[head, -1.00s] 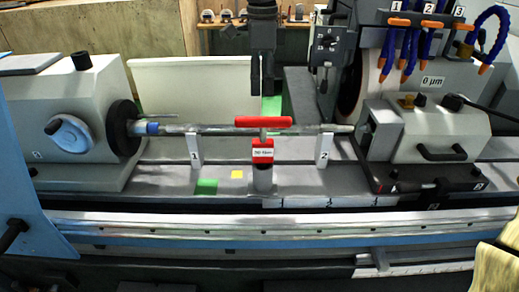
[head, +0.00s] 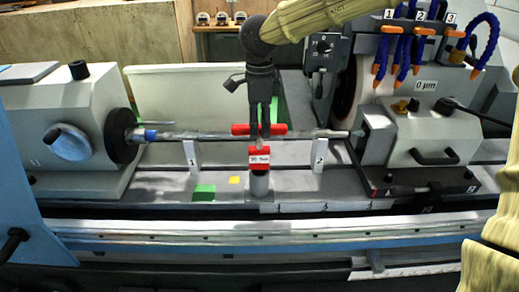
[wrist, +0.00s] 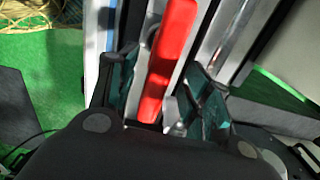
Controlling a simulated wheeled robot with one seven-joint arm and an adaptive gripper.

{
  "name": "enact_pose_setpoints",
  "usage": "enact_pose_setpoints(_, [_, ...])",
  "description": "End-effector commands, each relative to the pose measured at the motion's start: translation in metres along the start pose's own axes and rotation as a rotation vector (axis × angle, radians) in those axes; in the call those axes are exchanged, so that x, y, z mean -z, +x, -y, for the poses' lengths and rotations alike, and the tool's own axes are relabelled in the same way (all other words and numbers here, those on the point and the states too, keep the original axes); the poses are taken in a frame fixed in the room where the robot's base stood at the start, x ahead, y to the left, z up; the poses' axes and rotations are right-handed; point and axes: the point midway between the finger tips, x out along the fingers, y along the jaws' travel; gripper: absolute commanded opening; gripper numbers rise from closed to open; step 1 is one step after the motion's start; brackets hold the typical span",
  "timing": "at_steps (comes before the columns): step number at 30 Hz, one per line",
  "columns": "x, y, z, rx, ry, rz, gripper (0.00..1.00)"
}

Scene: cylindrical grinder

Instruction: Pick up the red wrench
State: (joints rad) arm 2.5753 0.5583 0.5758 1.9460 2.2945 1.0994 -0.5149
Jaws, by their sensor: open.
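The red wrench has a red bar handle (head: 279,130), lying crosswise above a red labelled block (head: 259,157) on a grey post. In the head view my gripper (head: 262,133) points down over the middle of the bar and hides part of it. In the wrist view the red bar (wrist: 170,50) runs lengthwise between the two dark fingers of my gripper (wrist: 162,92). The fingers are apart on either side of it, with gaps showing.
A long grey workpiece (head: 205,135) runs behind the bar, over supports marked 1 (head: 192,158) and 2 (head: 319,157). The headstock (head: 65,125) is at left. Blue coolant hoses (head: 486,38) and the tailstock (head: 432,135) are at right.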

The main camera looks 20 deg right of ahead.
Motion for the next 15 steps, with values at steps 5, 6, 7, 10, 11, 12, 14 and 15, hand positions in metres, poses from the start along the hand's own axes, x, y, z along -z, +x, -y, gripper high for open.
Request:
enact_pose_setpoints(5, [-0.001,0.014,0.0,0.0,0.0,0.0,0.49])
enact_pose_setpoints(6, [-0.001,0.015,0.0,0.0,0.0,0.0,0.49])
enact_pose_setpoints(7, [0.0,0.016,0.0,0.0,0.0,0.0,0.49])
enact_pose_setpoints(10, [0.0,0.016,0.0,0.0,0.0,0.001,0.49])
enact_pose_setpoints(11, [0.0,0.016,0.0,0.0,0.0,0.001,0.49])
enact_pose_setpoints(12, [0.0,0.016,0.0,0.0,0.0,0.001,0.49])
enact_pose_setpoints(14, [0.0,0.016,0.0,0.0,0.0,0.001,0.42])
enact_pose_setpoints(15, [0.0,0.016,0.0,0.0,0.0,0.001,0.35])
